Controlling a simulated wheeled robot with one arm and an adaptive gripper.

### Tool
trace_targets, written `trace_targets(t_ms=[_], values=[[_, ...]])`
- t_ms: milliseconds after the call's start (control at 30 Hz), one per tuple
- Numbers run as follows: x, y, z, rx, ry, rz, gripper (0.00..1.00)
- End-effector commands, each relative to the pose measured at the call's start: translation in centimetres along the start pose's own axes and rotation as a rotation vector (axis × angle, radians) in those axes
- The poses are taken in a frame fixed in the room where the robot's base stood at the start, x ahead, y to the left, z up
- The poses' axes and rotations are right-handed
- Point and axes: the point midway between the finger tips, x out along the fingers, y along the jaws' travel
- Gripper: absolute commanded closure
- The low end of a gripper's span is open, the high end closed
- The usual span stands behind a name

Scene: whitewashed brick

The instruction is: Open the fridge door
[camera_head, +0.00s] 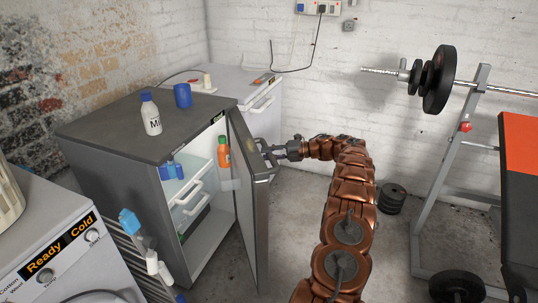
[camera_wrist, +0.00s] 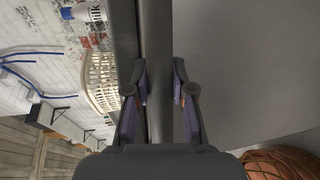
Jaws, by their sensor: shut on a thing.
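The grey fridge (camera_head: 120,185) stands at left centre in the head view. Its door (camera_head: 255,215) is swung open on the right side, showing white shelves and drawers inside. The door's bar handle (camera_head: 267,157) is near the top of its outer face. My gripper (camera_head: 277,152) is at this handle, coming from the right. In the wrist view, my gripper (camera_wrist: 160,85) has its fingers on both sides of the dark handle bar (camera_wrist: 157,65), shut on it. The grey door face (camera_wrist: 240,70) fills the right of that view.
A milk bottle (camera_head: 151,115) and blue cup (camera_head: 182,95) stand on the fridge. A washing machine (camera_head: 60,250) is at front left, a white appliance (camera_head: 262,105) behind. A weight bench (camera_head: 520,180) with barbell (camera_head: 437,80) stands right.

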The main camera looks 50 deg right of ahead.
Motion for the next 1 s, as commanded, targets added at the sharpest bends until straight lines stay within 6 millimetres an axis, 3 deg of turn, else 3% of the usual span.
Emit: trace_targets(t_ms=[333, 367, 600, 1000], values=[[-0.02, 0.09, 0.08, -0.001, -0.002, 0.001, 1.00], [-0.03, 0.10, 0.08, -0.001, -0.002, 0.001, 0.75], [-0.02, 0.06, 0.05, -0.001, -0.001, 0.001, 0.51], [-0.64, 0.02, 0.09, -0.001, -0.002, 0.001, 0.51]])
